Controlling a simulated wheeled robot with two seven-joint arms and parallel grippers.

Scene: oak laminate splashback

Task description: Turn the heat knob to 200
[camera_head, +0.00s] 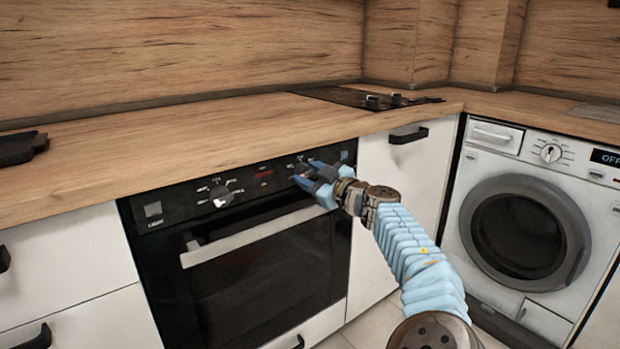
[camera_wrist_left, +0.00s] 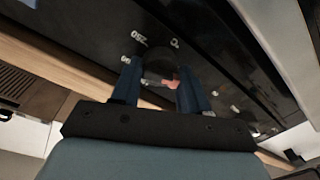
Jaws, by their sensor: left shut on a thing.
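The oven's black control panel (camera_head: 245,185) runs under the worktop. My left gripper (camera_head: 306,177) is at the right part of the panel, its blue fingers shut on the heat knob (camera_head: 303,167). In the left wrist view the knob (camera_wrist_left: 158,78) sits between the two fingertips of my left gripper (camera_wrist_left: 160,88), with a reddish mark on it. White scale marks, one reading like 250, show around it; the rest are too small or hidden to read. The knob's exact setting cannot be told. My right gripper is in neither view.
A second knob (camera_head: 221,196) is further left on the panel, with a small red display (camera_head: 264,174) between. The oven door handle (camera_head: 250,235) juts out just below my gripper. A hob (camera_head: 365,98) lies on the worktop; a washing machine (camera_head: 530,215) stands at the right.

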